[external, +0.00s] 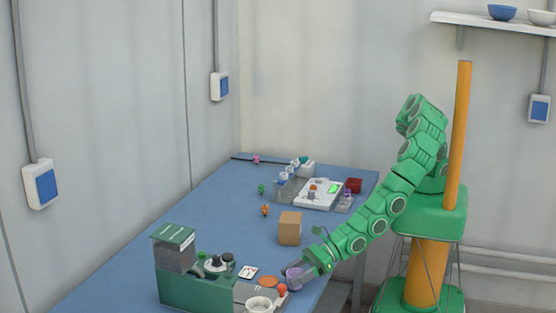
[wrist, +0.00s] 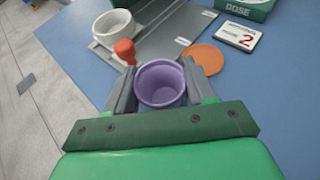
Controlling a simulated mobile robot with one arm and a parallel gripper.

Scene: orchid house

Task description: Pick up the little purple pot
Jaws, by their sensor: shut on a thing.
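The little purple pot (wrist: 160,85) sits between the two grey fingers of my gripper (wrist: 158,92) in the wrist view, with its open mouth facing the camera. The fingers are shut on it, one on each side. In the external view the purple pot (external: 293,274) shows at the end of my arm, partly hidden by my gripper (external: 300,273), near the table's front right edge. I cannot tell whether the pot touches the table.
An orange-red object (wrist: 125,51) stands close beyond the left finger. A cardboard box (external: 289,228) stands behind my gripper. The blue table's (external: 215,220) middle is mostly clear.

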